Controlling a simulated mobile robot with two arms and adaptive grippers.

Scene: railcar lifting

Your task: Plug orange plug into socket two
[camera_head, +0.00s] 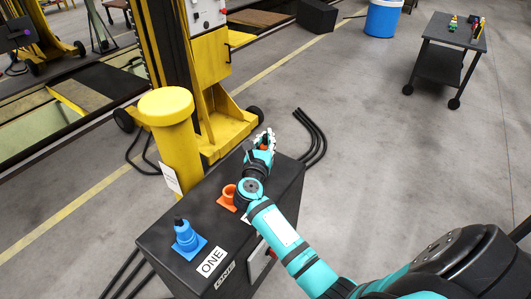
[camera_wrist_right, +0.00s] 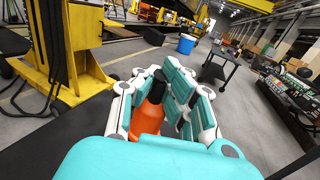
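A black socket box (camera_head: 150,242) stands in the lower middle of the head view. A blue plug (camera_head: 185,236) sits upright in a blue square base next to the ONE label. An open orange socket (camera_head: 228,197) is farther along the box top, partly beside my right forearm. My right gripper (camera_head: 262,143) is over the box's far end, its fingers closed around the orange plug (camera_wrist_right: 150,110). The plug has a black top and stands about upright between the fingers. Its lower end is hidden by the hand. My left gripper is not in view.
Black cables (camera_head: 312,130) lie on the floor. A cart (camera_head: 455,45) and blue bin (camera_head: 383,18) stand farther back; floor between is clear.

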